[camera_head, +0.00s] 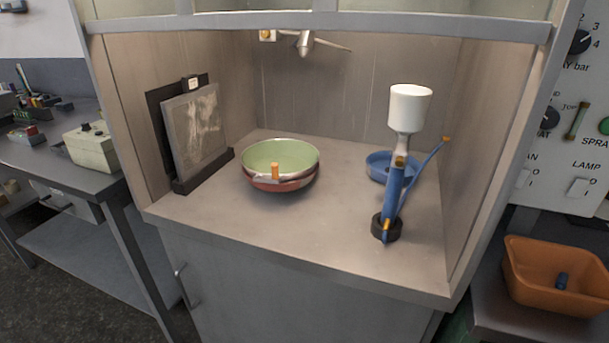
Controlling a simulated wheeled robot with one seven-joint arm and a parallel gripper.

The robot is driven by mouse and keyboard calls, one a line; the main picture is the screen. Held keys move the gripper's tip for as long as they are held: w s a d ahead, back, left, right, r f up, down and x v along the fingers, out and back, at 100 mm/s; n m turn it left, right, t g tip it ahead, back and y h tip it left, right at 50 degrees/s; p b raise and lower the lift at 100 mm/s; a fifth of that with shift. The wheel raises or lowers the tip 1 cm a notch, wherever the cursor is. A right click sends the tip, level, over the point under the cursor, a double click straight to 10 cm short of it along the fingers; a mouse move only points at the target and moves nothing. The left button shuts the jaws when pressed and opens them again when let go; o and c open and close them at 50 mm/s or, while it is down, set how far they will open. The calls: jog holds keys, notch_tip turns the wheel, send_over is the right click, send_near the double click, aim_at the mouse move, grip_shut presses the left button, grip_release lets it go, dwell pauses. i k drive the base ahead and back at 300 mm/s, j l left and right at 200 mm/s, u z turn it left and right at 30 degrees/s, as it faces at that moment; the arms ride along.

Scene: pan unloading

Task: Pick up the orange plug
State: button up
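An orange plug (275,170), a small upright cylinder, shows at the front edge of a pan (281,154) that is green inside. A red-brown bowl or pan (278,185) shows just beneath the green one, and a pale strip lies at the plug's foot. I cannot tell whether the plug rests on the rim, on this strip or in front of it. My gripper is not in view.
The booth floor (230,220) is clear in front of the pans. A blue spray gun (394,188) with a white cup stands at right, before a blue dish (379,166). A framed panel (196,135) leans at left. An orange bin (528,289) holding a blue piece stands outside, right.

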aim_at(274, 166)
jog(key=i+j, duration=0.15)
jog(key=j, duration=0.2)
jog(key=i+j, duration=0.2)
jog(key=j, duration=0.2)
jog(key=i+j, duration=0.15)
jog(key=j, duration=0.2)
jog(key=i+j, duration=0.2)
jog(key=j, duration=0.15)
jog(key=i+j, duration=0.15)
jog(key=j, duration=0.25)
